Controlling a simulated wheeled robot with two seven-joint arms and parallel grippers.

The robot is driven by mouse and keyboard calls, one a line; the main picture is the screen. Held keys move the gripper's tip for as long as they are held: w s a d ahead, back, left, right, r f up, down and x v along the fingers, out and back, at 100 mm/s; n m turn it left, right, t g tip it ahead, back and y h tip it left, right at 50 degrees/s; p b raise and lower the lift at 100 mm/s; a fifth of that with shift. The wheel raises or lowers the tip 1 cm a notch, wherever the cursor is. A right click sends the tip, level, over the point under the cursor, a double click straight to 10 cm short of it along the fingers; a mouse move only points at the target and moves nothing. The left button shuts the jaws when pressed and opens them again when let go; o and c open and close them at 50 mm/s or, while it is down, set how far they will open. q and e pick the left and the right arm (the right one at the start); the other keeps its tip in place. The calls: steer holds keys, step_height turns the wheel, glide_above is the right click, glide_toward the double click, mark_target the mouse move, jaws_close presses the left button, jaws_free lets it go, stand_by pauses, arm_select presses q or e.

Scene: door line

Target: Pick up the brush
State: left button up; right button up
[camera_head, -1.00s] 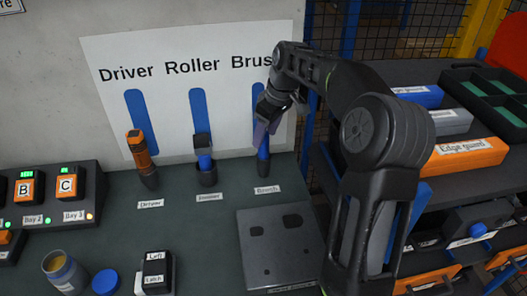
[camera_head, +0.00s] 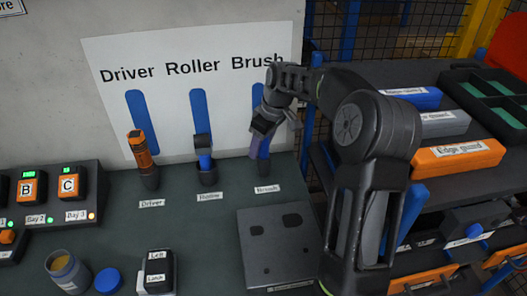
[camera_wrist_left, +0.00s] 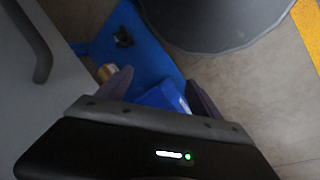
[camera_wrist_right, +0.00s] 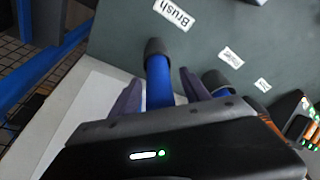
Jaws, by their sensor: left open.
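The brush shows as a blue handle (camera_wrist_right: 159,86) standing in a dark holder (camera_wrist_right: 156,48) beside the "Brush" label in the right wrist view. In the head view a part of the blue brush (camera_head: 265,149) shows just below and behind my right gripper (camera_head: 261,142). In the right wrist view my right gripper (camera_wrist_right: 162,90) is open, with its two fingers on either side of the blue handle and small gaps visible. The brush's upper end is hidden by the gripper body. My left gripper (camera_wrist_left: 158,92) is open, low over the floor area, and outside the head view.
A driver (camera_head: 139,150) and a roller (camera_head: 203,152) stand in holders left of the brush. A grey plate (camera_head: 255,262) lies in front. A shelf with an orange box (camera_head: 458,157) is at right. A blue object (camera_wrist_left: 150,50) lies below my left gripper.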

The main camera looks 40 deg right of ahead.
jaws_close()
stand_by(0.4)
steer(key=shift+r, duration=0.15)
step_height(320, 180, up, 10)
steer(key=shift+f+b, duration=0.1)
steer(key=shift+b, duration=0.3)
stand_by(0.7)
